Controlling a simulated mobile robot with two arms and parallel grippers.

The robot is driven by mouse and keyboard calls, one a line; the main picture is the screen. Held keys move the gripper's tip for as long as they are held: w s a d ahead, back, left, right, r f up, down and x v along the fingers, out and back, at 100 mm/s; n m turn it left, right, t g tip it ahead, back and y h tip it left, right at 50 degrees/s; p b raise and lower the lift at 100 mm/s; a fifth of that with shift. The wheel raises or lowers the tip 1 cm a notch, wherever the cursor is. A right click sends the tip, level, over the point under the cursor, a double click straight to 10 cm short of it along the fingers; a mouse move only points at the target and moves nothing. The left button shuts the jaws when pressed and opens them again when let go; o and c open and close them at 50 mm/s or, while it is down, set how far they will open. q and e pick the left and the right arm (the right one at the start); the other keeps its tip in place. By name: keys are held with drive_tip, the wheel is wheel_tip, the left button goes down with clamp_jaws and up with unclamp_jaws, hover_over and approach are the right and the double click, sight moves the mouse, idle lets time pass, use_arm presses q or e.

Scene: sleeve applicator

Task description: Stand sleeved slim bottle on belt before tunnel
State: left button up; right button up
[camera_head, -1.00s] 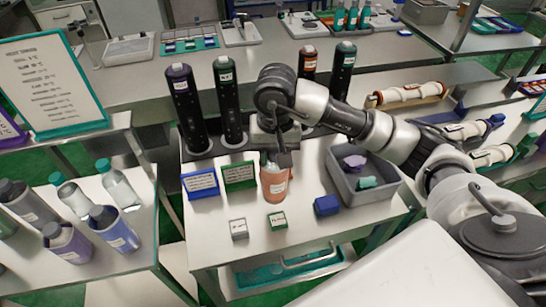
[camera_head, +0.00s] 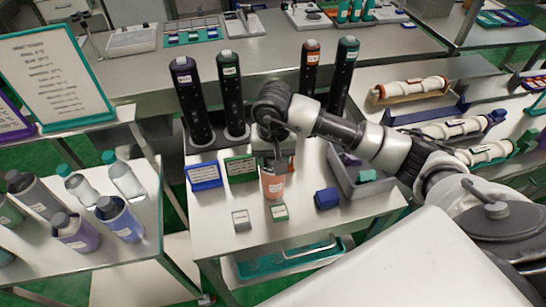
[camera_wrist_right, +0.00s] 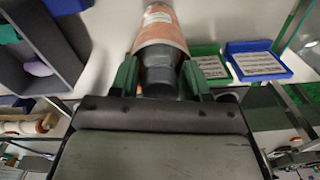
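A slim bottle with an orange sleeve and a white label (camera_head: 272,186) stands upright on the middle table. Its dark neck and cap (camera_wrist_right: 160,75) show in the right wrist view. My right gripper (camera_head: 270,150) reaches down over its top. In the wrist view its two green-padded fingers (camera_wrist_right: 161,78) flank the neck closely, one on each side. Whether they press on it I cannot tell. My left gripper is not in view. I cannot make out a belt or tunnel.
Blue (camera_head: 203,177) and green (camera_head: 240,168) label trays stand left of the bottle. A grey bin (camera_head: 372,192) is to the right. Tall dark cylinders (camera_head: 192,100) stand behind. Several bottles (camera_head: 120,218) fill the left table.

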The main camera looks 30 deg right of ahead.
drive_tip(key=shift+o, duration=1.3)
